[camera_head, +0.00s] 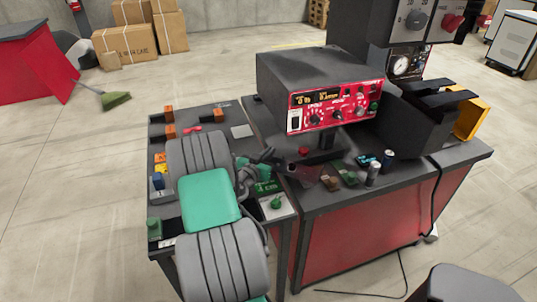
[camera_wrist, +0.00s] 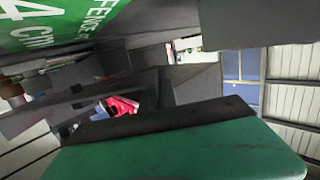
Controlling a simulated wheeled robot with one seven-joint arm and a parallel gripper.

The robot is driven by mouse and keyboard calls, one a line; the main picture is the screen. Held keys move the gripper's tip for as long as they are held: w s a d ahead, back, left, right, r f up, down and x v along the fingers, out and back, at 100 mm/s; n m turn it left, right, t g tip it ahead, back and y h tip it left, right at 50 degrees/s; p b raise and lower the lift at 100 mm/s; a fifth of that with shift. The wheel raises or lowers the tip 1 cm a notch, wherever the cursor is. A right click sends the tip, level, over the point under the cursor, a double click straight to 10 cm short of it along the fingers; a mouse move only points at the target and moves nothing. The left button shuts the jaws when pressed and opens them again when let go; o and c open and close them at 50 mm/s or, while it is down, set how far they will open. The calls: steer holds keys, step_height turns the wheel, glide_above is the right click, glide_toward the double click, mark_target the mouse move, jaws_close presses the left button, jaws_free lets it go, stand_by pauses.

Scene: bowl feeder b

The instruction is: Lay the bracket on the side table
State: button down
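The side table (camera_head: 190,116) is the dark-topped table at the left, partly hidden by my grey and teal arm. My gripper (camera_head: 268,157) appears small and dark at the front of the bench, just right of the arm. Its fingers are not clear, so I cannot tell whether it is open or holds anything. I cannot pick out the bracket with certainty in either view. In the wrist view, dark grey bars (camera_wrist: 75,105) and a teal surface (camera_wrist: 190,150) are close to the camera. I cannot tell whether these bars are fingers.
Small orange pieces (camera_head: 170,131), a red item (camera_head: 192,128) and a pale plate (camera_head: 242,131) lie on the side table. The red-fronted control box (camera_head: 335,115) rises behind. Cans (camera_head: 373,174) stand right.

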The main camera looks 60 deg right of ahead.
steer(key=c, duration=1.7)
jaws_free()
steer(key=shift+s+a+f, duration=0.1)
steer(key=shift+a+f, duration=0.05)
steer(key=shift+f, duration=0.15)
